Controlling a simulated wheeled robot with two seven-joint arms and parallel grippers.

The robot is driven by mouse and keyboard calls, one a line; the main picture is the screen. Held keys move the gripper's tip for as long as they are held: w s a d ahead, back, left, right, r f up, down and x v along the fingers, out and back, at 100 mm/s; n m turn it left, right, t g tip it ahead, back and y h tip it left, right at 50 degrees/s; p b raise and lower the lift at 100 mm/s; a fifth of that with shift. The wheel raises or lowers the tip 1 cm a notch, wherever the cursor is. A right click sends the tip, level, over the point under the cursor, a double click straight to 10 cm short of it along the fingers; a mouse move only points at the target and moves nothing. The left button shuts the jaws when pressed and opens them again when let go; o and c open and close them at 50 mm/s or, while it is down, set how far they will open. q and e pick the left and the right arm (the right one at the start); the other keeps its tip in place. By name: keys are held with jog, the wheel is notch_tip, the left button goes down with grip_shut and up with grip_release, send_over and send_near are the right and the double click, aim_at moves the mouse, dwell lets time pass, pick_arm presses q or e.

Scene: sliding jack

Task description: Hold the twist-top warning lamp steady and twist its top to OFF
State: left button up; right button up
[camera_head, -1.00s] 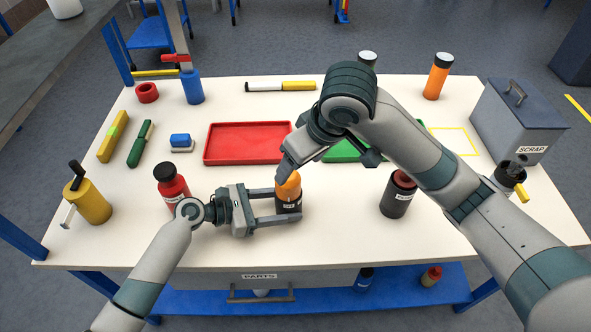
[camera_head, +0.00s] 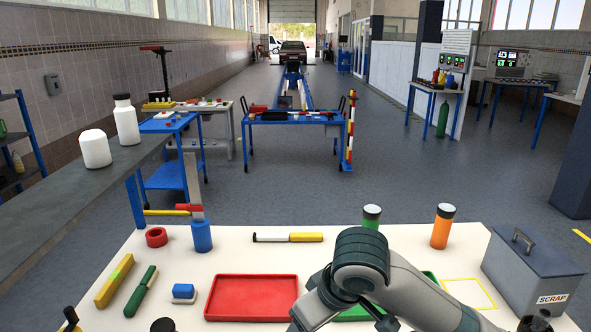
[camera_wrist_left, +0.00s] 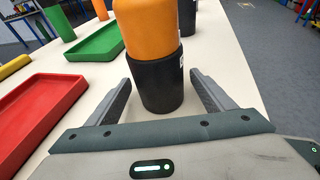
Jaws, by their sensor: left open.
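The twist-top warning lamp, with an orange top and a black base (camera_wrist_left: 160,80), shows in the left wrist view; its top is cut off by the upper edge. It stands upright on the white table. My left gripper (camera_wrist_left: 161,98) is open, its two fingers on either side of the black base with gaps showing. The lamp and my left gripper are below the head view's frame. The lamp's OFF mark cannot be read.
A red tray (camera_head: 251,297) and a mostly hidden green tray (camera_head: 354,313) lie on the table. A grey SCRAP bin (camera_head: 532,272) stands at the right. Behind are a blue cylinder (camera_head: 202,236), a yellow-black rod (camera_head: 288,237) and an orange bottle (camera_head: 442,228).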

pick_arm(q)
jog(key=shift+a, duration=0.1)
jog(key=shift+v, duration=3.7)
jog(key=shift+s, duration=0.1)
